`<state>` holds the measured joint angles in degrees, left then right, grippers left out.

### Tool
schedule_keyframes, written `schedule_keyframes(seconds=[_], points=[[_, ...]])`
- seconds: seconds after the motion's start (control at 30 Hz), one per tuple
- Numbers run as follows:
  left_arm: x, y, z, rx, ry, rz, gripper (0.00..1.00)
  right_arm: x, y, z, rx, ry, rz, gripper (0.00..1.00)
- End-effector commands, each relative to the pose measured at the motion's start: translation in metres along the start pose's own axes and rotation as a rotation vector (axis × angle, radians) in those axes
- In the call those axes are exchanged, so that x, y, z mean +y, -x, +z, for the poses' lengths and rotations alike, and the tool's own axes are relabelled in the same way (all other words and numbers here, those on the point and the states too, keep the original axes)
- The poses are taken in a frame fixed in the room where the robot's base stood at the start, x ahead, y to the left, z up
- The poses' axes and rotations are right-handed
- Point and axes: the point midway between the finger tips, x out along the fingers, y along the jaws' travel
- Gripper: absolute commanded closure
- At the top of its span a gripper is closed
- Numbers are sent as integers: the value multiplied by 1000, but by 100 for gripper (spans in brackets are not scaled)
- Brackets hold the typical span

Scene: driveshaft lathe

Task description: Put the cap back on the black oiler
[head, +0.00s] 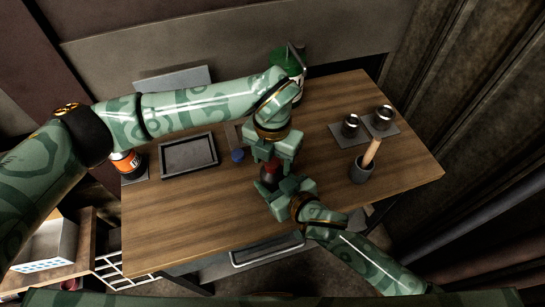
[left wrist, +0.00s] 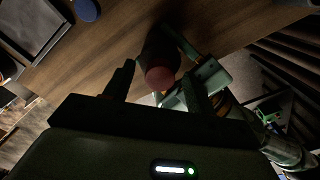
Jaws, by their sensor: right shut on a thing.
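The black oiler (head: 269,178) stands upright near the middle of the table, mostly hidden by my two grippers. In the left wrist view its dark body (left wrist: 160,45) has a round red cap (left wrist: 160,77) at its top end; I cannot tell whether the cap is fully seated. My right gripper (head: 276,187) is shut on the oiler's body from the near right side. My left gripper (head: 273,155) is over the oiler's top. In the left wrist view its two fingers (left wrist: 157,82) stand apart, on either side of the red cap, with gaps showing.
A blue round object (head: 237,155) lies left of the oiler. A dark tray (head: 189,154) and an orange-labelled container (head: 127,163) are farther left. A green container (head: 286,58) stands behind my left arm. Metal cups (head: 351,125) and a brush pot (head: 361,170) stand right. The front left tabletop is clear.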

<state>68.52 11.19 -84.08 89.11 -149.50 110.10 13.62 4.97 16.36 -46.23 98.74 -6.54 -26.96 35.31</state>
Motion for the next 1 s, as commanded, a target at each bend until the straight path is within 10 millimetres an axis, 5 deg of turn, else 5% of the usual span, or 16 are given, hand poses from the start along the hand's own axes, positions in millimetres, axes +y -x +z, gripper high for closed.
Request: schedule_keyframes(seconds=[0.37,0.8,1.0], points=[[0,13,1,-2,-1,0,45,0,0,0,0,0,0,100],[1,100,1,-2,1,1,45,0,0,0,0,0,0,100],[0,118,0,0,0,0,45,0,0,0,0,0,0,100]])
